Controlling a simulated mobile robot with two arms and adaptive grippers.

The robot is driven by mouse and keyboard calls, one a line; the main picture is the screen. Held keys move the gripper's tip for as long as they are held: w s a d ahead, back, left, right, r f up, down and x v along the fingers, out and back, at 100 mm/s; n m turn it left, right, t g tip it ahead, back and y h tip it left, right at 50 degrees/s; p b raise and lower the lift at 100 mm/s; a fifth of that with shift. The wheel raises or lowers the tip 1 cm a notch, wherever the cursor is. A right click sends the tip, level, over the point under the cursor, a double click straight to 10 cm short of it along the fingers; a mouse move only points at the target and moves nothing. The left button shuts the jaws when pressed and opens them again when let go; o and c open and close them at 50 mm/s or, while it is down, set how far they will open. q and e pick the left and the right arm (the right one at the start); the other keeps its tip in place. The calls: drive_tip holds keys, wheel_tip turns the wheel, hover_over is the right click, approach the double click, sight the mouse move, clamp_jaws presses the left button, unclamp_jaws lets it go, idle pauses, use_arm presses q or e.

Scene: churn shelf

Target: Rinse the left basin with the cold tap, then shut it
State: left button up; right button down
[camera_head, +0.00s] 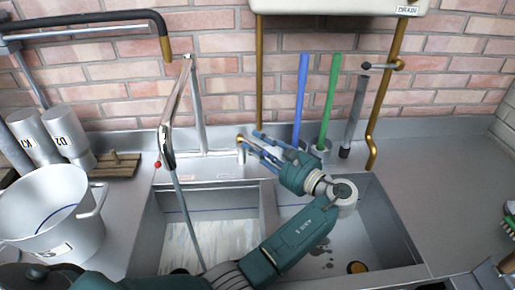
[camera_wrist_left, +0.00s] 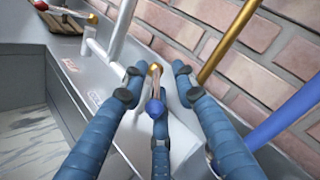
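The left basin (camera_head: 160,232) has pale streaks over its floor. A swivel spout (camera_head: 166,143) hangs over it, and a thin grey-blue line (camera_head: 186,215) runs down from its end; I cannot tell whether it is water. A red knob (camera_head: 157,165) shows beside the spout. The cold tap is brass with a blue ball knob (camera_wrist_left: 156,108), behind the basins. My left gripper (camera_head: 249,144) reaches it from the right; its fingers also show in the left wrist view (camera_wrist_left: 157,80). They are spread around the tap, apart from each other. Contact is unclear. My right gripper is out of view.
The right basin (camera_head: 385,225) has dark spots and a brown drain. Blue (camera_head: 301,98) and green (camera_head: 330,100) handles stand behind it, beside a brass pipe (camera_head: 387,90). The right counter is mostly clear.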

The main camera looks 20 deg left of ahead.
use_arm(q)
wheel_tip(320, 180, up, 9)
drive_tip(key=shift+d+f, duration=0.1)
idle(0.3)
